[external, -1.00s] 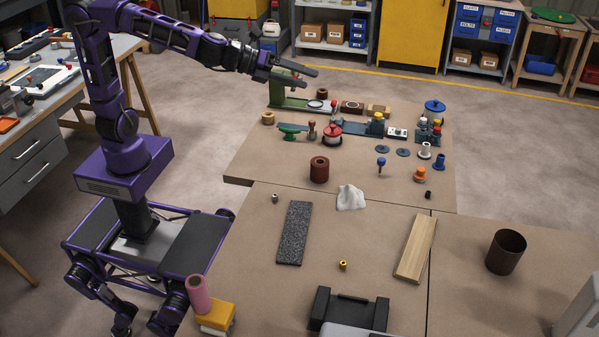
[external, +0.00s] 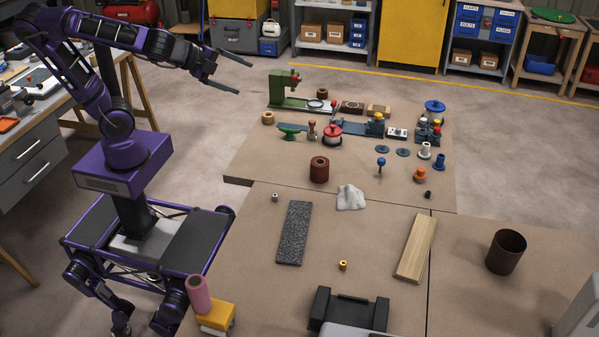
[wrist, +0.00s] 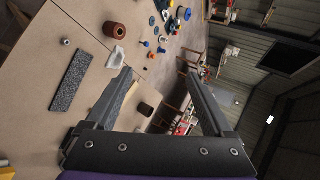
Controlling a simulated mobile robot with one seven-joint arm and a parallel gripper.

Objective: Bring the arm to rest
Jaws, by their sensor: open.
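My gripper (external: 240,74) is in the upper left of the external view, at the end of my raised purple arm. Its two dark fingers are spread apart with nothing between them. It hangs in the air to the left of the green press and clear of the workbench. In the wrist view my gripper (wrist: 158,78) also shows open and empty, with the bench tilted beyond the fingers.
The workbench (external: 255,230) carries a green press (external: 284,88), a brown cylinder (external: 319,170), a white cloth (external: 350,197), a dark speckled slab (external: 293,233), a wooden board (external: 416,248) and a dark cup (external: 506,252). Open floor lies around my gripper.

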